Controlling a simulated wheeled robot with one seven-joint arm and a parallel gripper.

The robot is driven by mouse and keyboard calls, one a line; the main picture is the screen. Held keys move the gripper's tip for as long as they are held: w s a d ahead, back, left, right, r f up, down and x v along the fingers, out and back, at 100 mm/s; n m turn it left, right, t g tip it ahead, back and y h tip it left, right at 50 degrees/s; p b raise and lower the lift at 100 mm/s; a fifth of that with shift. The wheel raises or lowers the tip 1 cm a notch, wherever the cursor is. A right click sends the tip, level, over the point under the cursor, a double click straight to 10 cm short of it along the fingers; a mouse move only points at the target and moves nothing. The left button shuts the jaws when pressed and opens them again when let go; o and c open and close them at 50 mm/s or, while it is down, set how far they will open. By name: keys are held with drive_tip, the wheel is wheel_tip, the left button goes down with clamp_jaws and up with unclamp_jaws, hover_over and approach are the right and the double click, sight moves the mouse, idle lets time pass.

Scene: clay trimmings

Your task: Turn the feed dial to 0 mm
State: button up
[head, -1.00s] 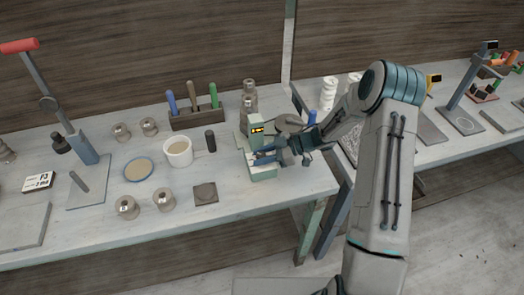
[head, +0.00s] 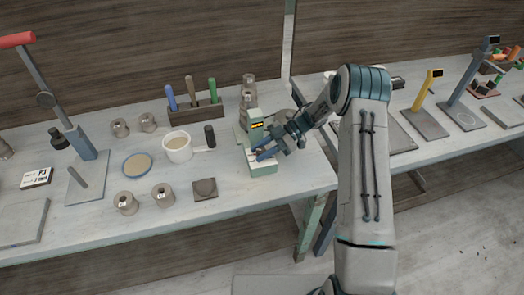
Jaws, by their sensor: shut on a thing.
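The feed machine (head: 265,169) is a small pale green device with a lit yellow display (head: 257,125), standing near the right end of the left bench. The display's figures are too small to read. My gripper (head: 262,153) reaches in from the right, with its blue fingers at the front of the machine. It is shut on what appears to be the feed dial, which the fingers hide. The dial's setting cannot be read.
A cup (head: 178,148), a blue-rimmed dish (head: 137,165), small weights (head: 162,195) and a dark square block (head: 204,189) stand left of the machine. A tool rack (head: 196,117) and stacked jars (head: 249,88) are behind. The bench's front right corner is clear.

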drive_tip(key=o, duration=1)
drive_tip(key=shift+a, duration=0.1)
drive_tip(key=shift+c, duration=0.2)
drive_tip(key=shift+r+m+t, duration=0.1)
drive_tip(key=shift+m+t, duration=0.2)
